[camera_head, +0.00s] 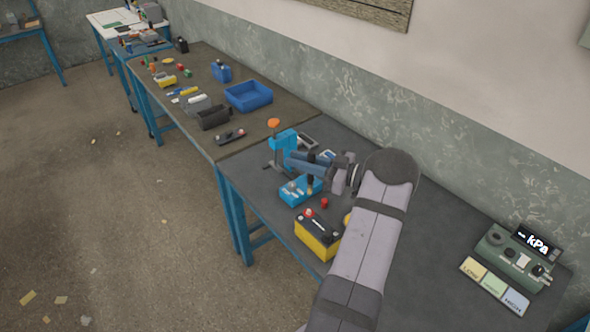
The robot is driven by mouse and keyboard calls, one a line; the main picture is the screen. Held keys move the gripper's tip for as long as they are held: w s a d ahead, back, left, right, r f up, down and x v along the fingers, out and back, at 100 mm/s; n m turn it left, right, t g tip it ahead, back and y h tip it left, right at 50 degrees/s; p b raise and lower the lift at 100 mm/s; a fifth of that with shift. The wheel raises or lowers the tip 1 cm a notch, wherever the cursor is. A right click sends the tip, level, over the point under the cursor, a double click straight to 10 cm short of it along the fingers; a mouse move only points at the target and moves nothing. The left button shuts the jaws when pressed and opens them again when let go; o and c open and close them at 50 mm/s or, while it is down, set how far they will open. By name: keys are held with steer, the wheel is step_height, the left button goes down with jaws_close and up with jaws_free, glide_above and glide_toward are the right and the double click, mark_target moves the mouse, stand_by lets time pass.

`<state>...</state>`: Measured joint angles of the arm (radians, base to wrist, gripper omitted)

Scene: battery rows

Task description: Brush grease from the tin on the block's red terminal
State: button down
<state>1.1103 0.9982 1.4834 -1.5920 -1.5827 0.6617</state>
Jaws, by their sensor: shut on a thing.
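The battery block (316,236), yellow with a black top, stands near the table's front edge. Its small red terminal (309,213) is on top at the back left. My gripper (308,163) is behind and above the block, shut on what looks like the brush (310,187). Only a short tan part of the brush shows, pointing down beside a light-blue box; whether it touches is unclear. A yellow round thing (347,218), possibly the grease tin, is mostly hidden behind my arm right of the block. Grease on the bristles cannot be made out.
The light-blue box (295,194) and a red cap (324,203) are close to the block. A blue clamp stand with an orange knob (273,123) rises behind the gripper. A kPa gauge unit (515,258) stands right. The dark tabletop between is clear.

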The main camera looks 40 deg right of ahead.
steer(key=shift+f, duration=0.6)
steer(key=shift+f+b, duration=1.9)
steer(key=shift+f, duration=0.95)
steer(key=shift+f+b, duration=0.4)
steer(key=shift+f, duration=0.1)
steer(key=shift+s, duration=0.15)
steer(key=shift+w, duration=0.4)
stand_by(0.8)
steer(key=shift+s, duration=0.45)
stand_by(0.6)
steer(key=shift+w+b, duration=0.4)
steer(key=shift+w, duration=0.05)
stand_by(0.8)
